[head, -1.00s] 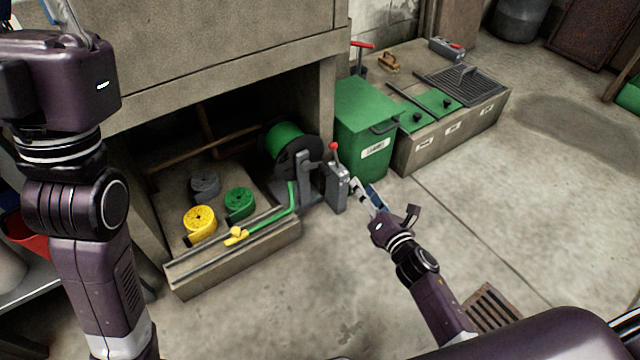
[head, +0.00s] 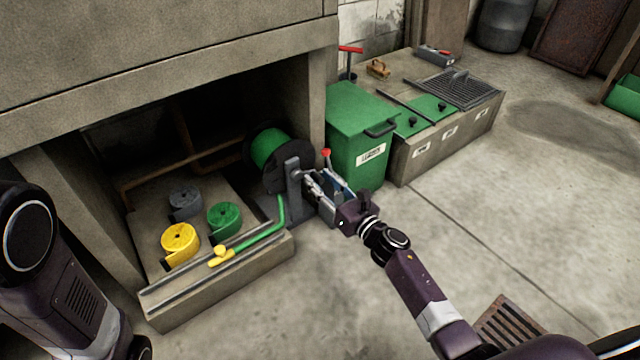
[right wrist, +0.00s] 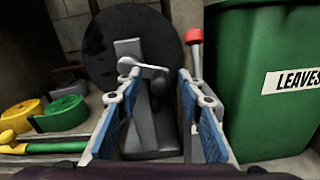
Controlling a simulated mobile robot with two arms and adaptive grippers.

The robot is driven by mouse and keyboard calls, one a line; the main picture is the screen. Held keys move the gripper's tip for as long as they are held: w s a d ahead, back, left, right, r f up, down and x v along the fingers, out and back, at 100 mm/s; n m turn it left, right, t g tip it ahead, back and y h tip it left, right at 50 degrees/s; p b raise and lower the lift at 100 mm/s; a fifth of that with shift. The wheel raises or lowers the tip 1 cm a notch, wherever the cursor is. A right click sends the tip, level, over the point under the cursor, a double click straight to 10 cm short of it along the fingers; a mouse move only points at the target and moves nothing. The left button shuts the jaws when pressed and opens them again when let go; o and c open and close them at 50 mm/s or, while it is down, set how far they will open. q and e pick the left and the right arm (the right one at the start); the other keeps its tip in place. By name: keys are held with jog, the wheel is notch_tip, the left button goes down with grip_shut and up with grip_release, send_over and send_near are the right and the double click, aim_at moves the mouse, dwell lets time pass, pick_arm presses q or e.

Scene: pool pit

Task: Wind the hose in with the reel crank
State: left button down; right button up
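The hose reel (head: 278,160) has a black disc and a green hose drum, in the opening under the concrete block. A green hose length (head: 262,236) runs from it to a yellow nozzle (head: 220,256) on the ledge. A grey stand (head: 293,185) holds the reel; a light grey crank arm (right wrist: 150,67) shows on it in the right wrist view. A red knob (head: 326,153) tops a lever beside it, partly hidden by my right gripper. My right gripper (head: 322,184) is open, its blue-padded fingers spread before the stand and crank. My left gripper is out of view.
A green leaves bin (head: 352,125) stands close to the right of my right gripper. Yellow (head: 180,241), green (head: 224,217) and grey (head: 185,201) rolls lie left of the reel. A floor grate (head: 508,325) is at lower right. The middle floor is clear.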

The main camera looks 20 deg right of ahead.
jog(key=shift+w+a, duration=0.1)
jog(key=shift+w, duration=0.1)
jog(key=shift+c, duration=0.4)
grip_shut()
jog(key=shift+f, duration=0.1)
